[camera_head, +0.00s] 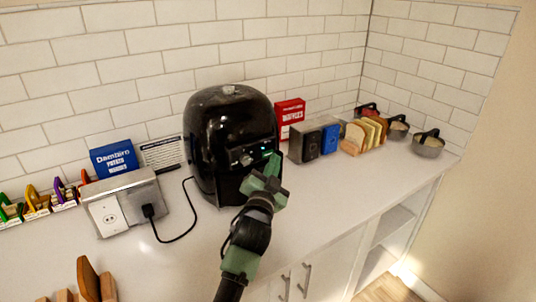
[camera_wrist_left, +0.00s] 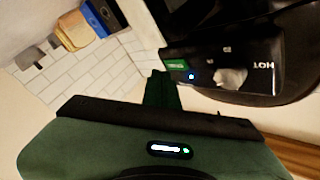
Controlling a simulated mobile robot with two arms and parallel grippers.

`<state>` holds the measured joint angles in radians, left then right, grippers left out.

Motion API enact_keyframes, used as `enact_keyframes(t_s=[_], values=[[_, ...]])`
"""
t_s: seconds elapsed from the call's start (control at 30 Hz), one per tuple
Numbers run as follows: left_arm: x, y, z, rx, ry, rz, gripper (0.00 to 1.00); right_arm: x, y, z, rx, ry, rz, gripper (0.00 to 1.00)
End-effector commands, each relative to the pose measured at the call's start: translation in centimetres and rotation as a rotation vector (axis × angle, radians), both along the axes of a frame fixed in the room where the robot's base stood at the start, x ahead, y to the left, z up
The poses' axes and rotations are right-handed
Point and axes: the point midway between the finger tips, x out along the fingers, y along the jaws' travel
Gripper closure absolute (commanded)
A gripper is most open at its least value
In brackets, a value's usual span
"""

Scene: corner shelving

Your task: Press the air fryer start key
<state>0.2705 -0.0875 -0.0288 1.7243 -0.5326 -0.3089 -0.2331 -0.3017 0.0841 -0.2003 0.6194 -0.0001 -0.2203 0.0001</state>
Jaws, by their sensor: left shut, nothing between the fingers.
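The black air fryer (camera_head: 215,120) stands on the counter against the tiled wall. Its control panel (camera_wrist_left: 215,60) shows in the left wrist view with a white knob (camera_wrist_left: 231,77), a small blue light (camera_wrist_left: 192,76) and a bright green key (camera_wrist_left: 176,64) at the panel's edge. My left gripper (camera_head: 272,163) is shut and empty at the right part of the fryer's front. In the left wrist view its dark green fingers (camera_wrist_left: 162,88) point at the panel beside the green key. I cannot tell whether they touch it. My right gripper is not in view.
A power outlet box (camera_head: 120,203) with a plugged-in black cord stands left of the fryer. A red box (camera_head: 290,115), a toaster-like block (camera_head: 310,142), bread slices (camera_head: 365,135) and lidded pots (camera_head: 428,145) stand to the right.

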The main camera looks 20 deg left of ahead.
Motion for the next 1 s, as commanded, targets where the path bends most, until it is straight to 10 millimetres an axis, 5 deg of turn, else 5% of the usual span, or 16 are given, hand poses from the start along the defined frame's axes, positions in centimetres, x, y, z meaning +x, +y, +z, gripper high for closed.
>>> enact_keyframes(t_s=[1.0], values=[[0.0, -0.01, 0.0, 0.0, 0.0, 0.0, 1.0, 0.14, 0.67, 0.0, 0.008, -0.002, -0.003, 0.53]])
